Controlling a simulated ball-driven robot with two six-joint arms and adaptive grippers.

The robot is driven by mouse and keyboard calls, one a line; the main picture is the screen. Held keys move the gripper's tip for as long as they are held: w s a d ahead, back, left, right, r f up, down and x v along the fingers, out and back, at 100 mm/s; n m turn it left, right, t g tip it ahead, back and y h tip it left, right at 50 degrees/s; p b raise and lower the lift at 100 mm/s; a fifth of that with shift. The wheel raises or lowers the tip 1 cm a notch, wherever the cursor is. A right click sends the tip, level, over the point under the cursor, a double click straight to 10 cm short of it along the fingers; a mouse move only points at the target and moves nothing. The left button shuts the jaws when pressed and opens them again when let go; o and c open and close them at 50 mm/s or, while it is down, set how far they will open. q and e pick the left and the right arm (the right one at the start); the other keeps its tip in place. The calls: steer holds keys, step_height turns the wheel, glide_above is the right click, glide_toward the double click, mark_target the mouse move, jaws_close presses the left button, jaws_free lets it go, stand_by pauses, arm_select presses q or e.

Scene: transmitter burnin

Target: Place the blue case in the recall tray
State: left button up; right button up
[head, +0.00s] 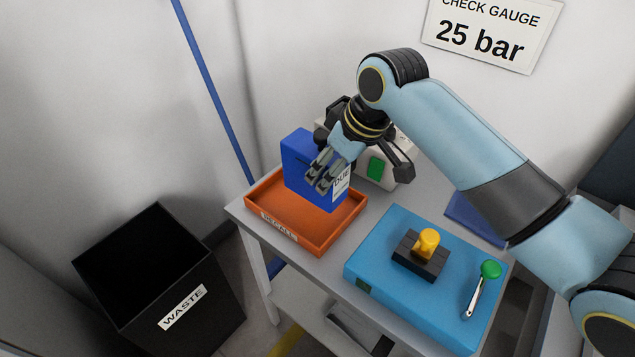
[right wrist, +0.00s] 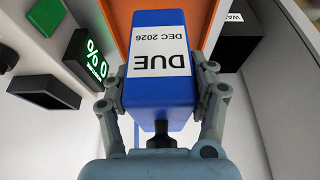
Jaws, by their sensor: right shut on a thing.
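The blue case (head: 303,163) is upright over the orange recall tray (head: 262,222), which carries a RECALL label. My right gripper (head: 322,178) is shut on the case. In the right wrist view the case (right wrist: 158,98) sits between the two fingers of the gripper (right wrist: 160,108), with its white DUE DEC 2026 label showing. The tray (right wrist: 116,18) shows orange behind it there. I cannot tell whether the base of the case touches the tray floor. My left gripper is not in view.
A light blue box (head: 378,262) on the table bears a black block with a yellow knob (head: 428,240) and a green-ended lever (head: 490,270). A white device with a green button (head: 376,167) stands behind the tray. A black WASTE bin (head: 190,265) stands at left.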

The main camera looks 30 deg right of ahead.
mark_target(337, 158)
steer(key=w+f, duration=0.1)
steer(key=w+a, duration=0.1)
steer(key=shift+w+f, duration=0.35)
steer(key=shift+f, duration=2)
steer(key=shift+f, duration=0.1)
steer(key=o, duration=1.6)
steer(key=p+v, duration=0.1)
steer(key=v, duration=1.1)
steer(key=shift+s+d, duration=0.1)
